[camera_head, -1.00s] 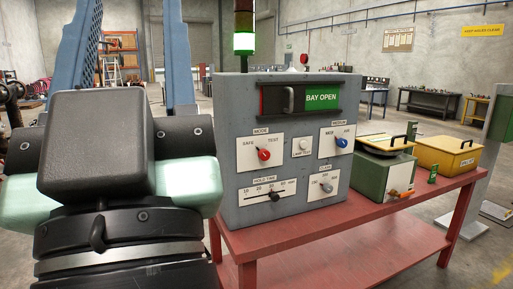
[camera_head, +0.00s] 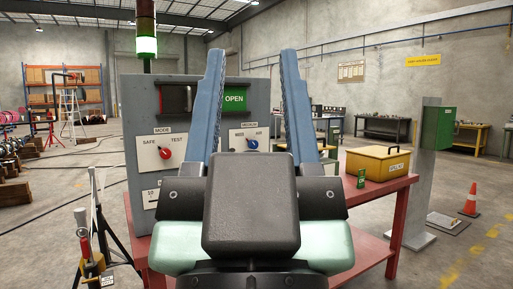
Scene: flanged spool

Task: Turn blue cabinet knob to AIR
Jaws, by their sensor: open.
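The grey cabinet (camera_head: 135,112) stands on a red table. Its blue knob (camera_head: 252,145) is on the white plate at the upper right of the panel, with AIR printed at the plate's right. The knob's pointer is too small to read surely. My gripper (camera_head: 252,56) is open and empty. Its two long blue fingers stand left and right of the knob in the picture, apart from each other. How far they are from the knob in depth cannot be told. My gripper's body hides the lower right of the cabinet.
A red MODE knob (camera_head: 166,154) is left of the left finger. A yellow box (camera_head: 377,164) and a small green can (camera_head: 361,178) stand on the red table (camera_head: 391,201) at right. A tripod stand (camera_head: 92,235) is at lower left.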

